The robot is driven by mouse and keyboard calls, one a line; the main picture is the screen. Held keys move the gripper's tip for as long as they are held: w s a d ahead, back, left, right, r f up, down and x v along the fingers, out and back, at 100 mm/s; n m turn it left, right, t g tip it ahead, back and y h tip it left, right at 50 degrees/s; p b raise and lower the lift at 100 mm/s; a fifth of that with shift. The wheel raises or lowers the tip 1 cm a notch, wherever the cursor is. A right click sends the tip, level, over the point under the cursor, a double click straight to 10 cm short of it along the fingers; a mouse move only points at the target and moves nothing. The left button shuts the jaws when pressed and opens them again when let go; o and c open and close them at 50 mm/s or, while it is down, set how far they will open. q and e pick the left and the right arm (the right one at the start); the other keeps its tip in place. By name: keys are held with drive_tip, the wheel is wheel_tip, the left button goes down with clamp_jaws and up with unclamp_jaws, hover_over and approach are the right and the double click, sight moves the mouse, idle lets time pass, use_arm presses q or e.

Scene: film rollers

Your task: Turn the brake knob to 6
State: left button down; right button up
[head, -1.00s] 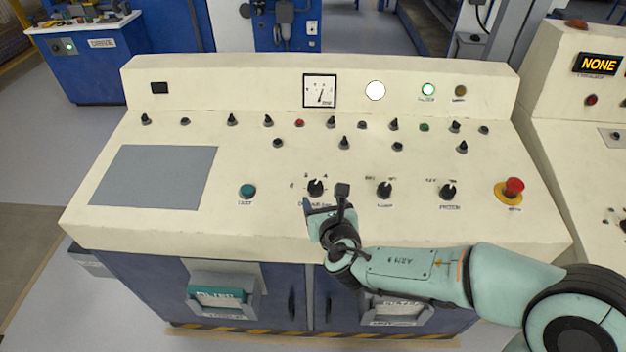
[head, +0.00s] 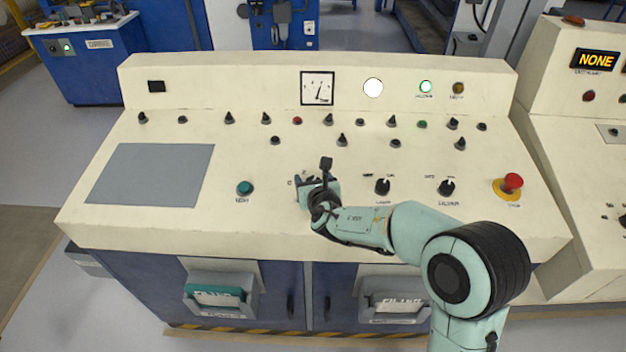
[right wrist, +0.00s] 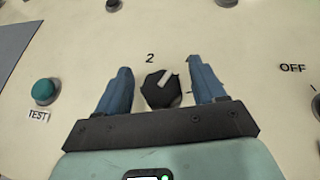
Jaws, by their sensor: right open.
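The black knob with a white pointer (right wrist: 163,88), the apparent brake knob, shows in the right wrist view between my fingers. Its pointer aims up and to the right, to the right of the printed "2"; the other scale marks are mostly hidden by my fingers, and its name label is not visible. My right gripper (right wrist: 160,66) is open, with one blue finger on each side of the knob and visible gaps to it. In the head view my right gripper (head: 311,184) covers the knob at the console's front. My left gripper is not in view.
The cream console (head: 250,220) carries a teal button (head: 245,188) to the left. Two more black knobs, (head: 382,187) and (head: 446,188), and a red emergency button (head: 512,182) are to the right. Several small switches stand in rows behind.

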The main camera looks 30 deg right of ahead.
drive_tip(key=c, duration=1)
drive_tip(key=shift+o, duration=0.2)
drive_tip(key=shift+m, duration=0.3)
drive_tip(key=m+g+h+p, duration=0.1)
drive_tip(key=m+h+p, duration=0.1)
drive_tip(key=h, duration=0.1)
drive_tip(key=shift+r+m, duration=0.1)
drive_tip(key=shift+m, duration=0.2)
drive_tip(key=m+g+h+p, duration=0.2)
drive_tip(key=m+g, duration=0.1)
drive_tip(key=shift+m+h+p, duration=0.35)
drive_tip(key=shift+m+h, duration=0.05)
drive_tip(key=shift+s+d+m+g+h+p, duration=0.1)
drive_tip(key=shift+m+g+h+p, duration=1.15)
drive_tip(key=shift+m+g, duration=0.6)
